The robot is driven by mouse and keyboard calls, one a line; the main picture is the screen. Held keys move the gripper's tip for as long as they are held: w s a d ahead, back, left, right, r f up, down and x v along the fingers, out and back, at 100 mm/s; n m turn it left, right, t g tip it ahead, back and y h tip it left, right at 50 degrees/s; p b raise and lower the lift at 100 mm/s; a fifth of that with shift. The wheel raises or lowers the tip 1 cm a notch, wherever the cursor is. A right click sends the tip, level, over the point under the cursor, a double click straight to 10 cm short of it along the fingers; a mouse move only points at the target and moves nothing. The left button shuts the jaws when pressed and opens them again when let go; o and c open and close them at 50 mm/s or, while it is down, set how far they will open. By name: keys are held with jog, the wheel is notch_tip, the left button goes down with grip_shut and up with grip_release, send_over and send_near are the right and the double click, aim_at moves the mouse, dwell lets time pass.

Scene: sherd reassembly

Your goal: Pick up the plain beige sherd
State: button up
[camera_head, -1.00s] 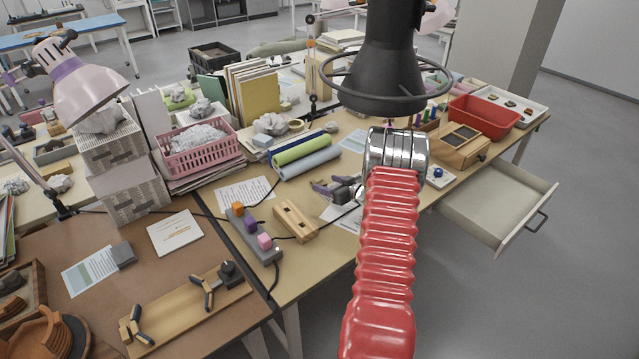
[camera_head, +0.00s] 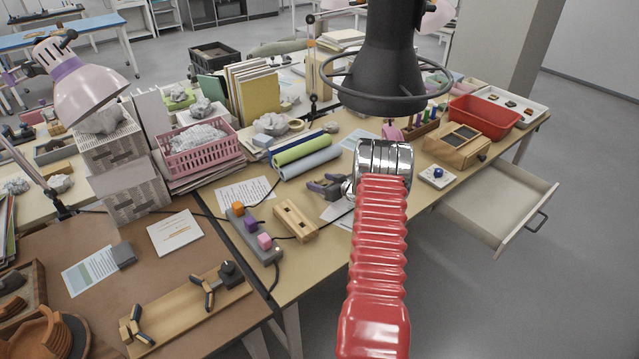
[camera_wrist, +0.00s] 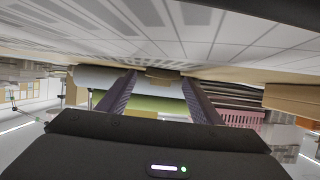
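My gripper (camera_head: 326,186) is low over the work table beside a printed sheet, in front of the blue-grey and green rolls. In the wrist view, which looks upside down, its two fingers (camera_wrist: 160,88) stand apart, open. A small brownish-beige piece (camera_wrist: 163,73) shows between the fingertips, in front of the blue-grey roll. It may be the plain beige sherd, but it is too small to be sure. I cannot tell if the fingers touch it. No plain beige sherd can be made out in the head view, where my arm hides part of the table.
The green roll (camera_head: 300,149) and blue-grey roll (camera_head: 310,161) lie beyond the gripper. A wooden block (camera_head: 295,221) and power strip (camera_head: 253,235) are to its left. A pink basket (camera_head: 199,158) stands further left. A drawer (camera_head: 497,202) is open at right.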

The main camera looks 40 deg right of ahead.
aim_at(322, 184)
jog(key=c, duration=1.1)
jog(key=shift+r, duration=0.1)
notch_tip(322, 184, up, 10)
